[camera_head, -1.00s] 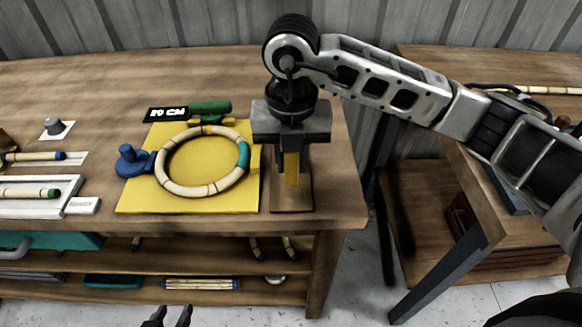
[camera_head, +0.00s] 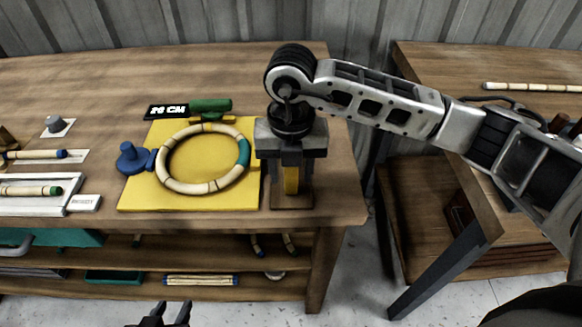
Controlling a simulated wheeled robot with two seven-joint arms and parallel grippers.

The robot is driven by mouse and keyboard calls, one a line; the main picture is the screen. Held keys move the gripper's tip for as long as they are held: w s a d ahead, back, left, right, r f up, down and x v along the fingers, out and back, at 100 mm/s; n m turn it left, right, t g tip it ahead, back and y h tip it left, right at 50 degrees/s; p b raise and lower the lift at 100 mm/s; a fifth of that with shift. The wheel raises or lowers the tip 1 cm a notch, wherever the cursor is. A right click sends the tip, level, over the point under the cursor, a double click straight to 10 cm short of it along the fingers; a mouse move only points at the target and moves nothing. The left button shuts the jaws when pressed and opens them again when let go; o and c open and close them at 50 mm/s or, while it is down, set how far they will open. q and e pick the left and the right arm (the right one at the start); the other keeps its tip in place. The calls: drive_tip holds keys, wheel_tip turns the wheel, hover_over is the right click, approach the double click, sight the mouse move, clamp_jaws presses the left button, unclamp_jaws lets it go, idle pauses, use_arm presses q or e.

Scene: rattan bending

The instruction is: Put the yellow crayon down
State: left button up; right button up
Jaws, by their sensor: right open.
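A yellow board (camera_head: 215,204) left of the pad carries a segmented rattan ring (camera_head: 186,187). A blue knob (camera_head: 131,160), a green-handled tool (camera_head: 210,105) and a 20 CM label (camera_head: 166,112) are nearby. The table's right edge is close to the pad.

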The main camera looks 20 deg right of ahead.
drive_tip(key=shift+r, duration=0.35)
wheel_tip(320, 180, up, 12)
drive_tip(key=shift+f+b, duration=0.15)
drive_tip(key=shift+b, duration=0.35)
drive_tip(key=shift+f, duration=0.1)
